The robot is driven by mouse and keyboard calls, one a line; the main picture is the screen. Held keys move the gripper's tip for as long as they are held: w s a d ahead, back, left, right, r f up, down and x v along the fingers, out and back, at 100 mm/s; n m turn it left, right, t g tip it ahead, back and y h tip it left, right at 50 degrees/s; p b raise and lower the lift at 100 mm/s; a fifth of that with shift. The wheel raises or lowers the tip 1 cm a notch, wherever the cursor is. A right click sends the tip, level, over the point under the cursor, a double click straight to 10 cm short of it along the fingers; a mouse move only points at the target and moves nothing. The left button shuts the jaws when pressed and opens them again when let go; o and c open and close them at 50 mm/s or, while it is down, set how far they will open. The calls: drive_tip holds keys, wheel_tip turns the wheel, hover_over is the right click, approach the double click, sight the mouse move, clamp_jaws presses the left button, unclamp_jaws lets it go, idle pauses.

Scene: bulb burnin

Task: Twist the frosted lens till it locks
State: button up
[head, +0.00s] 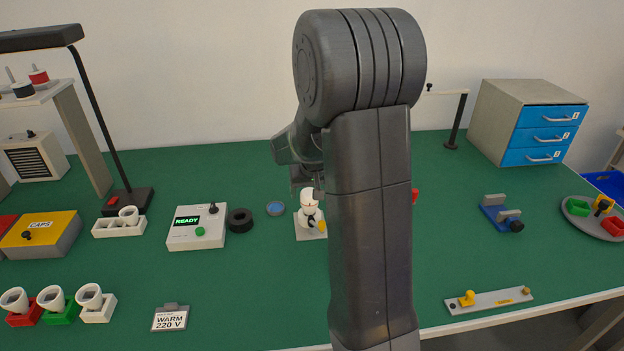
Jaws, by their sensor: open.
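A white rounded fitting (309,203) stands on a small light plate (304,233) at the middle of the green table. It has a yellow part (321,225) at its lower right. Its pale round top may be the frosted lens, but it is too small here to be sure. My gripper (305,187) is open, pointing down just above the top of this fitting. My arm hides part of the gripper and whatever lies to the right of the fitting. I cannot tell whether the fingers touch the top.
Left of the fitting are a blue disc (275,208), a black ring (240,220) and a control box (197,228) reading READY. Bulbs in coloured holders (52,304) stand front left. A blue clamp (500,216) and a drawer cabinet (530,125) are right.

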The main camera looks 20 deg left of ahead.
drive_tip(key=shift+x, duration=1.05)
drive_tip(key=c, duration=1)
drive_tip(key=shift+f+b, duration=0.1)
drive_tip(key=shift+b, duration=0.2)
drive_tip(key=shift+m, duration=0.4)
drive_tip(key=shift+m+t+h+b, duration=0.3)
drive_tip(key=shift+m+b, duration=0.3)
drive_tip(key=shift+b, duration=0.25)
drive_tip(key=shift+m+b, duration=0.5)
